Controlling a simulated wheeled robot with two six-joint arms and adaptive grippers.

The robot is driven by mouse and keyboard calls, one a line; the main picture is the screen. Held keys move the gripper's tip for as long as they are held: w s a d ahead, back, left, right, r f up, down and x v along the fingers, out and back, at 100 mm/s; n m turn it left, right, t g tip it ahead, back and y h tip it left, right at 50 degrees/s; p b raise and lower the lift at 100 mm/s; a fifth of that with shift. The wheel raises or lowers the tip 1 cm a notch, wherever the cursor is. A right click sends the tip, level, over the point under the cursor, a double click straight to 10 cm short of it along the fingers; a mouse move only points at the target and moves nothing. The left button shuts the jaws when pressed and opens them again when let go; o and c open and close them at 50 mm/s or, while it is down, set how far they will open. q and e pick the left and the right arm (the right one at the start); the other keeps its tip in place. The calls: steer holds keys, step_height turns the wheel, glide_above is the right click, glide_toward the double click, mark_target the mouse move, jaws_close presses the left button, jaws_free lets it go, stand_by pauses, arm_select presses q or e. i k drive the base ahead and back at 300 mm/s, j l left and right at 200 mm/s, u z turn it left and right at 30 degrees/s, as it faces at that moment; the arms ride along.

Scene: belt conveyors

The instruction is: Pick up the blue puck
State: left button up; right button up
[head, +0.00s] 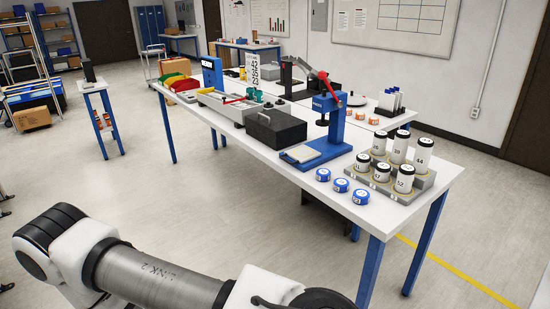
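Three blue pucks with white labelled tops stand in a slanted row near the front edge of the white table (283,183). They are the far-left puck (323,175), the middle puck (341,185) and the near-right puck (360,197). The marks on their tops are too small to read surely. All three rest flat on the table, apart from one another. One of my arms crosses the bottom of the view, below and in front of the table. Neither of my grippers shows in this view.
Right of the pucks, a grey stepped rack (411,190) holds several numbered white canisters. A blue press (327,125) with a red handle stands behind them, and a black box (276,130) is left of it. Orange-and-white pucks (374,120) lie farther back. Open floor lies left of the table.

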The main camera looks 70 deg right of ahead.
mark_target(340, 184)
steer(key=z, duration=0.45)
steer(key=i+z, duration=0.1)
steer(key=z, duration=0.75)
steer(key=j+z, duration=0.1)
steer(key=z, duration=0.8)
steer(key=j+z, duration=0.15)
steer(key=z, duration=0.7)
steer(key=i+j, duration=0.05)
steer(key=j, duration=0.05)
